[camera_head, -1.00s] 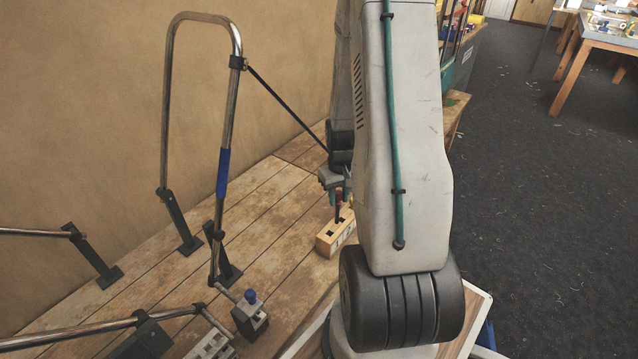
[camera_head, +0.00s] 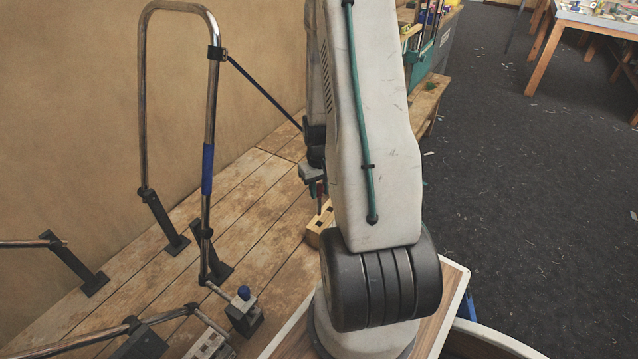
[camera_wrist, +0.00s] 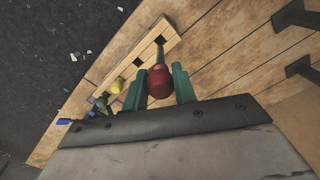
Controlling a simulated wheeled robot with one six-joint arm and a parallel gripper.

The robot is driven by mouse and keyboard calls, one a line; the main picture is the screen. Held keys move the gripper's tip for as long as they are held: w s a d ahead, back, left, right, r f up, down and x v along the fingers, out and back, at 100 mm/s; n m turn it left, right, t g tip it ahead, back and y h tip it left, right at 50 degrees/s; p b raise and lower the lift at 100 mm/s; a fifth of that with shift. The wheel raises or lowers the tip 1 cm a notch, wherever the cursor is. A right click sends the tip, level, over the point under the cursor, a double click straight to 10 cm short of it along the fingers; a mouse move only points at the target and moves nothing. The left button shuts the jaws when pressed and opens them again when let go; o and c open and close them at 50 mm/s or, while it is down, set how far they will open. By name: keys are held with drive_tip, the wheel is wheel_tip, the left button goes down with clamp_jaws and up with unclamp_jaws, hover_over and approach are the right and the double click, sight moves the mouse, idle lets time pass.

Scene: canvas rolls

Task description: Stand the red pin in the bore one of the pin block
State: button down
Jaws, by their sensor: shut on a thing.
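My gripper (camera_wrist: 164,84) has two green fingers, shut on the red pin (camera_wrist: 158,82) at its rounded red head. The pin's thinner shaft points away from the gripper toward the wooden pin block (camera_wrist: 134,68). The shaft's far end appears at or just over a dark square bore near one end of the block; I cannot tell whether it has entered. In the head view the gripper (camera_head: 313,178) is above the pin block (camera_head: 315,238), with the red pin (camera_head: 319,189) below it. My arm hides part of the block there.
A bent metal tube frame (camera_head: 209,120) with a blue sleeve rises left of the block. A blue-topped fixture (camera_head: 243,305) stands nearer. Bare planks lie between.

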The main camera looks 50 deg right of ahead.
sight(319, 215)
drive_tip(key=shift+f, duration=6.4)
drive_tip(key=c, duration=1.1)
unclamp_jaws()
drive_tip(key=shift+o, duration=0.2)
drive_tip(key=shift+r, duration=3.9)
